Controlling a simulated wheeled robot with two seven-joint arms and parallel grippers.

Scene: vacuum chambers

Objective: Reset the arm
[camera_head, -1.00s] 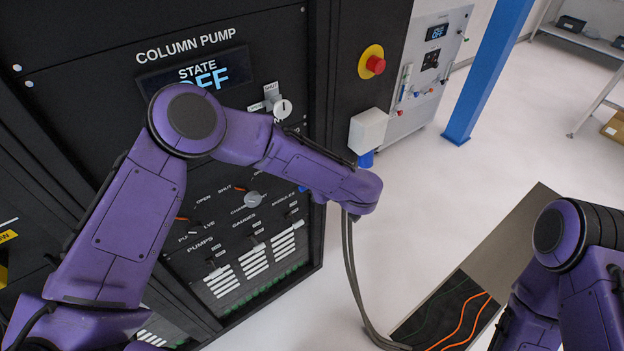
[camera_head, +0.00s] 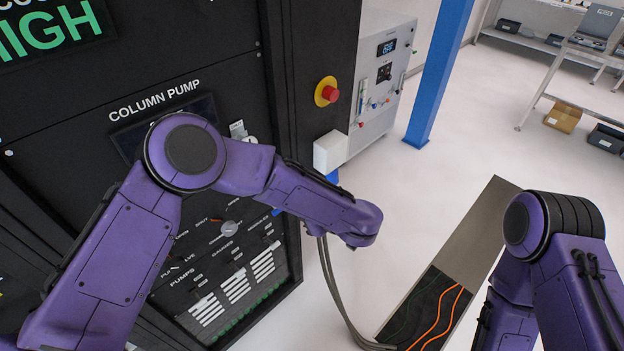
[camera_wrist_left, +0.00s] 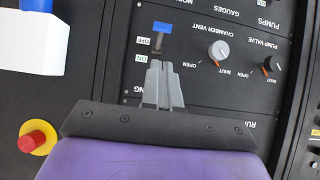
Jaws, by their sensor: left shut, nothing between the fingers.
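My left arm (camera_head: 112,240), purple, comes in from the left and reaches across the black column pump panel (camera_head: 150,105). In the head view its gripper is hidden behind the arm's end. In the left wrist view my left gripper (camera_wrist_left: 163,68) has its two grey fingers together with nothing between them. The fingertips appear just below a blue-handled toggle switch (camera_wrist_left: 163,28) with ON and OFF labels; I cannot tell whether they touch it. My right arm (camera_head: 550,265) is at the lower right, and its gripper is out of view.
A red emergency button (camera_head: 329,93) and a white box (camera_head: 331,151) are on the rack's right side. A blue post (camera_head: 440,70) stands beyond. A grey floor plate with cables (camera_head: 470,240) lies between the arms. Pale floor is open behind it.

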